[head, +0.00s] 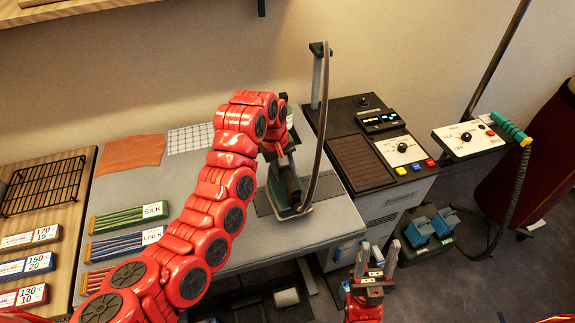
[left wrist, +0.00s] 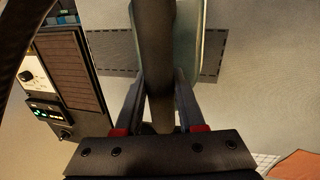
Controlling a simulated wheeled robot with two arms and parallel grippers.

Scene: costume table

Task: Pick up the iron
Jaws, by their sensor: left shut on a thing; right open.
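The iron (head: 279,192) is dark with a teal-green body and stands on the grey table (head: 235,240), over a dark rectangular mat. A dark hose rises from it to a post at the back. My left gripper (head: 287,160) is at the iron's handle from above. In the left wrist view the fingers (left wrist: 160,100) close on both sides of the dark handle (left wrist: 157,60), with the teal iron body (left wrist: 190,45) beneath. Whether the iron touches the table is hard to tell. My right gripper (head: 378,260) is open and empty, low at the front right, away from the iron.
A control unit (head: 365,150) stands right of the table, and a second panel (head: 468,138) beyond it. Bundles of coloured rods (head: 130,218) and an orange cloth (head: 131,151) lie on the left. A wire rack (head: 45,186) sits farther left. Blue pedals (head: 430,228) are on the floor.

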